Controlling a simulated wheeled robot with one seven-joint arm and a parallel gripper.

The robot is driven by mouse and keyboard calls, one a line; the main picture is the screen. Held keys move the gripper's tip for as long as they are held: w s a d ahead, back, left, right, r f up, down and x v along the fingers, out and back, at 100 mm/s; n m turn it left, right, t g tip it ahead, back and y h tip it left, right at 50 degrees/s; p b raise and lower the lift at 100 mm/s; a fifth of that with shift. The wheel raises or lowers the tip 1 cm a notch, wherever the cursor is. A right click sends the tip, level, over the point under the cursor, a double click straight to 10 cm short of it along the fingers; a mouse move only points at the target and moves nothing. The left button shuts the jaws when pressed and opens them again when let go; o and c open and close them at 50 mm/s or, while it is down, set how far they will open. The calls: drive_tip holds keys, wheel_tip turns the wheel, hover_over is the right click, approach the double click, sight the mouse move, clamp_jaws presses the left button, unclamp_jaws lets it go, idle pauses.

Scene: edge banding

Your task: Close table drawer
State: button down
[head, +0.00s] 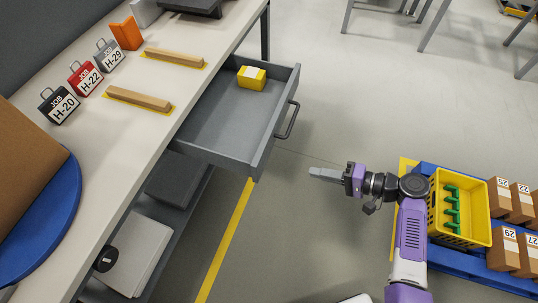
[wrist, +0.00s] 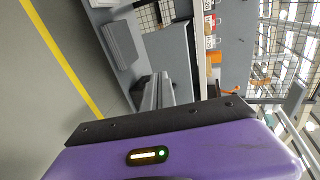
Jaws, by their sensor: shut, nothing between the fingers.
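The grey table drawer (head: 225,118) stands pulled out from under the long table (head: 160,70) in the head view. A yellow box with a white top (head: 251,77) lies inside it near the far end. The drawer's dark bar handle (head: 289,119) is on its front face, to the right. My gripper (head: 312,173) is shut and empty, in front of the drawer and to the lower right of the handle, apart from both. In the wrist view my gripper's fingers (wrist: 158,92) point toward the table, and the handle cannot be made out.
A lower shelf (head: 180,215) holds flat items. A yellow crate (head: 460,208) and cartons (head: 504,248) rest on a blue pallet (head: 427,169) at right. The floor between drawer and pallet is clear.

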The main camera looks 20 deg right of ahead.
sight(261, 166)
drive_tip(key=shift+n+g+y, duration=0.3)
drive_tip(key=shift+y, duration=0.1)
drive_tip(key=x, duration=0.4)
drive_tip(key=a+r+p+x, duration=0.1)
drive_tip(key=x, duration=0.4)
drive_tip(key=s+p+x, duration=0.1)
drive_tip(key=x, duration=0.4)
drive_tip(key=shift+a+r, duration=0.2)
drive_tip(key=shift+r, duration=0.15)
drive_tip(key=w+a+b, duration=0.5)
drive_tip(key=a, duration=0.3)
drive_tip(key=w+a+b, duration=0.5)
drive_tip(key=w+a, duration=0.1)
drive_tip(key=a, duration=0.2)
drive_tip(key=w+a+b, duration=0.5)
drive_tip(key=w+a, duration=0.1)
drive_tip(key=a, duration=0.2)
drive_tip(key=shift+w+f, duration=0.15)
drive_tip(key=shift+w+a+b, duration=0.25)
drive_tip(key=shift+a+b, duration=0.15)
drive_tip(key=shift+b, duration=0.05)
drive_tip(key=shift+w+a+r, duration=0.1)
drive_tip(key=shift+r, duration=0.2)
drive_tip(key=shift+a+r, duration=0.1)
drive_tip(key=shift+a, duration=0.05)
